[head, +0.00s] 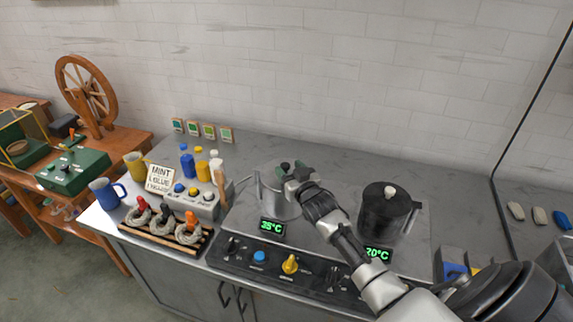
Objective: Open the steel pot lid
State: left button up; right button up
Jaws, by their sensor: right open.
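The steel pot (277,207) stands on the left part of the hob, behind a green display reading 35°C. Its pale steel lid (268,172) appears to sit on top, partly hidden by my right gripper. My right gripper (292,169) is over the right part of the lid, with its dark fingertips open around or close beside the lid's knob. I cannot tell whether they touch it. My right arm reaches in from the lower right and covers the pot's right side. My left gripper is out of view.
A black lidded pot (383,212) stands right of my forearm. Left of the steel pot are a wooden spoon (221,187), dye bottles (202,165) and a rack of wool skeins (165,237). Knobs (290,264) line the hob's front. The counter behind the pots is clear.

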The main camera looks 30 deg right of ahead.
jog(key=shift+w+d, duration=0.15)
jog(key=shift+w, duration=0.9)
jog(key=shift+c, duration=0.2)
grip_shut()
